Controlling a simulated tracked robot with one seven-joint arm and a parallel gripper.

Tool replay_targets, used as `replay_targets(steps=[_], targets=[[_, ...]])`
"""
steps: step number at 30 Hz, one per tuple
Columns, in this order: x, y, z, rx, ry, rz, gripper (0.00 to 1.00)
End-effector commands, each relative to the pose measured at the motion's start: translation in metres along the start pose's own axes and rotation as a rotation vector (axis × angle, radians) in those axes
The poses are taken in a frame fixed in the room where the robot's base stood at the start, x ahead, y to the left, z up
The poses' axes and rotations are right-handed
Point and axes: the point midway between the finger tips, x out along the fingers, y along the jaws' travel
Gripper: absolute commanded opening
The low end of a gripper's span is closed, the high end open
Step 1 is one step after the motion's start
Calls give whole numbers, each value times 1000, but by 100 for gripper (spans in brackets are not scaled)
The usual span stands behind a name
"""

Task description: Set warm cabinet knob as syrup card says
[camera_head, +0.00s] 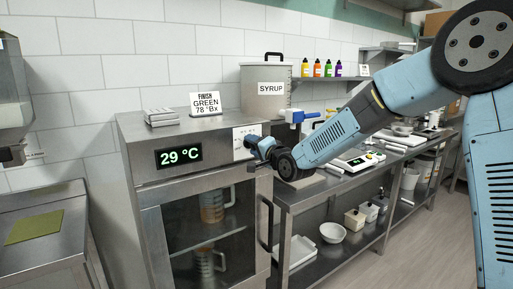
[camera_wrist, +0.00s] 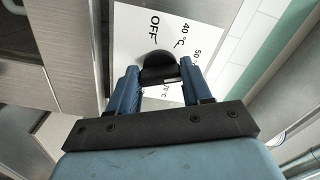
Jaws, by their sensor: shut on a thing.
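The warm cabinet (camera_head: 150,185) stands at centre left, and its display (camera_head: 179,156) reads 29 °C. A card (camera_head: 205,104) on its top reads FINISH GREEN 78 °Bx. My gripper (camera_head: 258,146) is at the cabinet's upper right front, against the white dial plate (camera_head: 240,137). In the wrist view, the blue fingers are shut on the black knob (camera_wrist: 158,62). The dial plate (camera_wrist: 130,30) there shows OFF, 40 °C, 50 and, partly covered by a finger, 70 °C. A small pale mark is on the knob's gripper side; I cannot tell its exact setting.
A SYRUP pot (camera_head: 267,92) stands behind the cabinet. Several coloured bottles (camera_head: 317,69) sit on the wall shelf. A steel bench (camera_head: 325,185) with a scale (camera_head: 355,161) is to the right. The cabinet's door handle (camera_head: 265,222) is below my gripper. The floor at right is clear.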

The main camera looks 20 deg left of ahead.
Motion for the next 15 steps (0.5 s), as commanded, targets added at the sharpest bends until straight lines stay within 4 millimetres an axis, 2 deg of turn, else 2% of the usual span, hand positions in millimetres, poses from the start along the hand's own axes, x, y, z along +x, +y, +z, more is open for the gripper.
replay_targets(steps=[14,15], targets=[[0,0,-4,14,6,0,18],[0,0,-4,14,6,0,51]])
